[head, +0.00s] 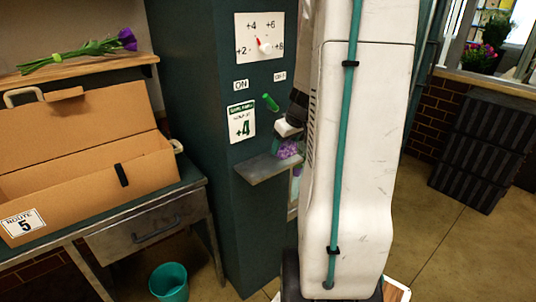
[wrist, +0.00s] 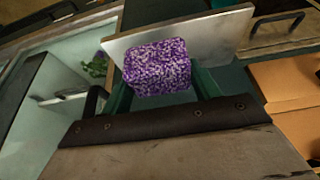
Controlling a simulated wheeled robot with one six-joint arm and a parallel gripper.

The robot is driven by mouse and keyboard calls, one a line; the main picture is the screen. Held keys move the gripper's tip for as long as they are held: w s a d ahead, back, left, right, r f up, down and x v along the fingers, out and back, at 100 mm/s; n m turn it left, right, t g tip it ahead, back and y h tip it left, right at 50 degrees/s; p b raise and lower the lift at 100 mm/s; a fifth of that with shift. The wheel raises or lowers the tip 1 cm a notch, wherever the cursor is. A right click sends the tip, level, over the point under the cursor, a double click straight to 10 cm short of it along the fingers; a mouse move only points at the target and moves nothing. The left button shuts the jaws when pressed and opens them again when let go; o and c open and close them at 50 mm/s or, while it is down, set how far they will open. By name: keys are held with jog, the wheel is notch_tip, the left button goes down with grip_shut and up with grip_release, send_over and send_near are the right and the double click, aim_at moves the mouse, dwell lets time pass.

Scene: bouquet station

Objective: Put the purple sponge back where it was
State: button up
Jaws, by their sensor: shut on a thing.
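The purple sponge (wrist: 157,68) is a speckled block, held between the green fingers of my gripper (wrist: 163,82) in the wrist view. In the head view the sponge (head: 288,149) shows as a small purple patch below my gripper (head: 289,130), partly hidden by my arm. The grey metal shelf (head: 262,169) juts from the dark green cabinet, just below and left of the sponge. In the wrist view the shelf (wrist: 222,34) lies behind the sponge. I cannot tell whether the sponge touches it.
The cabinet (head: 200,130) carries a dial panel (head: 243,47), a green switch (head: 270,102) and a "+4" sign (head: 241,122). An open cardboard box (head: 90,165) stands on the bench at left, below purple flowers (head: 95,47). A teal bin (head: 169,282) stands on the floor.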

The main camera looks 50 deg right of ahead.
jog(key=w+a, duration=0.1)
jog(key=w, duration=0.2)
jog(key=w+a, duration=0.1)
jog(key=w, duration=0.1)
jog(key=shift+a+f, duration=0.3)
jog(key=shift+f, duration=1.75)
jog(key=o, duration=0.9)
